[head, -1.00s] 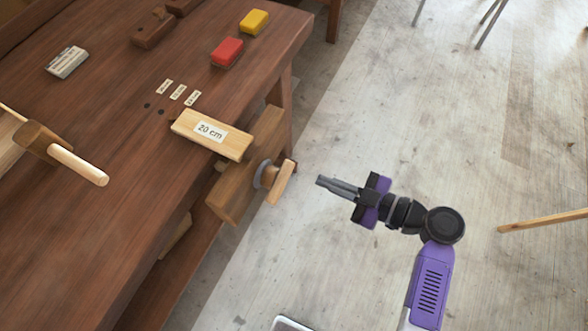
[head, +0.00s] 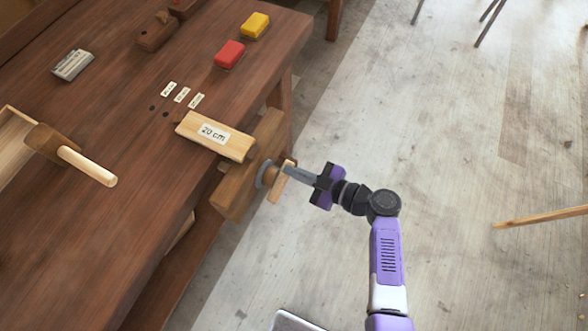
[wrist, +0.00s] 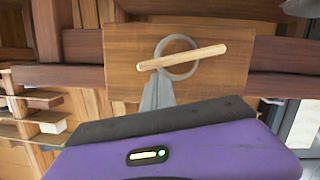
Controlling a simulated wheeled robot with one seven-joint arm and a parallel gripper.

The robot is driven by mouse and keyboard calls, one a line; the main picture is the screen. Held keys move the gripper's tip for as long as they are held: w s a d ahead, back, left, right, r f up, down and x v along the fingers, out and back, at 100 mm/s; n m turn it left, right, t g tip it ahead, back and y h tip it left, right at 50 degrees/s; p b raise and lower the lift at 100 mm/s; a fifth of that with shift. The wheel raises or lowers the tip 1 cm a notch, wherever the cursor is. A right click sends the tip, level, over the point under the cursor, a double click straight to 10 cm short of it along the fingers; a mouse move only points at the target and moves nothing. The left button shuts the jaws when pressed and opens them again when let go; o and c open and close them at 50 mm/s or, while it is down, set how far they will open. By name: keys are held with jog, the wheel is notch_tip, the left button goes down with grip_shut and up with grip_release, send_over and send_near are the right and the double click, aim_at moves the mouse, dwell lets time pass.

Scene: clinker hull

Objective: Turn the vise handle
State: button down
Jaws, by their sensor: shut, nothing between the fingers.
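The wooden vise (head: 236,190) is mounted on the side of the workbench. Its handle (head: 276,188) is a pale wooden bar in front of a grey ring. In the wrist view the handle (wrist: 196,57) lies nearly level, its right end slightly higher, across the grey ring (wrist: 178,42). My gripper (head: 288,171) is shut and empty, its fingertips at the handle in the head view. In the wrist view the closed fingers (wrist: 158,90) reach up to just below the handle's left half. I cannot tell whether they touch it.
A board labelled "20 cm" (head: 216,136) lies at the bench edge above the vise. A mallet (head: 75,160), a red block (head: 229,54) and a yellow block (head: 255,25) lie on the workbench (head: 110,220). The floor (head: 440,130) right of the bench is mostly clear.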

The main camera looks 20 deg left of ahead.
jog(key=shift+w+f, duration=0.1)
jog(key=shift+f, duration=0.15)
